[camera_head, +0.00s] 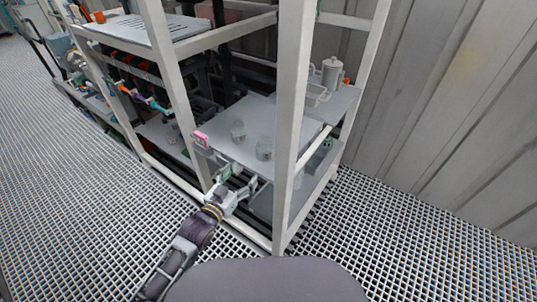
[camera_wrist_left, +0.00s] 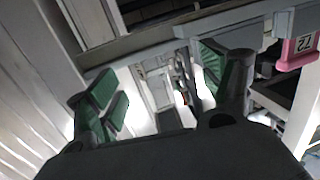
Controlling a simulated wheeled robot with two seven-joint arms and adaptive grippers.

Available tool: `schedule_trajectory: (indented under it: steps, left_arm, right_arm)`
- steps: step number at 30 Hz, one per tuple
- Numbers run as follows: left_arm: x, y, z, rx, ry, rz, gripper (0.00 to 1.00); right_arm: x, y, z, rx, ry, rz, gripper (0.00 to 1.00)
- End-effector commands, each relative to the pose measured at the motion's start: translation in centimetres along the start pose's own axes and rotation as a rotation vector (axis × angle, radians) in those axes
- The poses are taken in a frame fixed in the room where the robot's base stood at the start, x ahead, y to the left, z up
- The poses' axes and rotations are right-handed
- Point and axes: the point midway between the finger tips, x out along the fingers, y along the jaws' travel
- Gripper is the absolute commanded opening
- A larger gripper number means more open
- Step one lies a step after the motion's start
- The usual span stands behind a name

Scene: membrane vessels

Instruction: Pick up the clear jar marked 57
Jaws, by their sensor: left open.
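Two small clear jars stand on the grey rack shelf (camera_head: 225,150) in the head view: one further back (camera_head: 238,130) and one nearer the right post (camera_head: 264,149). Their markings are too small to read, so I cannot tell which is 57. My left gripper (camera_head: 238,182) is open and empty at the front edge of the rack, below and in front of these jars. In the left wrist view its green-padded fingers (camera_wrist_left: 157,88) are spread apart, with no jar clear between them. My right gripper is not in view.
A pink tag (camera_head: 201,139) hangs at the shelf's front edge; it also shows in the left wrist view (camera_wrist_left: 298,48). White rack posts (camera_head: 292,120) flank the opening. A white lidded vessel (camera_head: 332,73) stands at the back right. Grating floor lies open in front.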

Motion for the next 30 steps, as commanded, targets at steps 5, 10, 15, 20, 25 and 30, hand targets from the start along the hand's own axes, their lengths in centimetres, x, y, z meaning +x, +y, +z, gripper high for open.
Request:
schedule_trajectory:
  steps: [5, 10, 15, 20, 25, 30]
  left_arm:
    - [-0.4, 1.2, -3.2, -0.004, 0.060, 0.025, 0.81]
    - [-0.5, 1.6, -4.1, -0.005, 0.076, 0.032, 0.81]
    - [-0.5, 1.6, -4.1, -0.005, 0.075, 0.032, 0.81]
    - [-0.4, 1.6, -4.1, -0.005, 0.075, 0.032, 0.81]
    - [0.2, 1.6, -4.2, -0.004, 0.076, 0.031, 0.81]
    - [1.4, 1.6, -4.2, -0.005, 0.076, 0.031, 0.81]
  right_arm:
    - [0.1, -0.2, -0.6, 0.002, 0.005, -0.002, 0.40]
    - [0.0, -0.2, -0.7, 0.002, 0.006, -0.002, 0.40]
    - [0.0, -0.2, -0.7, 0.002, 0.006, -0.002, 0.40]
    - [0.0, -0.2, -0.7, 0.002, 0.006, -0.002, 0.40]
    - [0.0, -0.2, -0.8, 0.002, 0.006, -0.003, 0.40]
    - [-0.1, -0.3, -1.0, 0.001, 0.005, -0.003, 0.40]
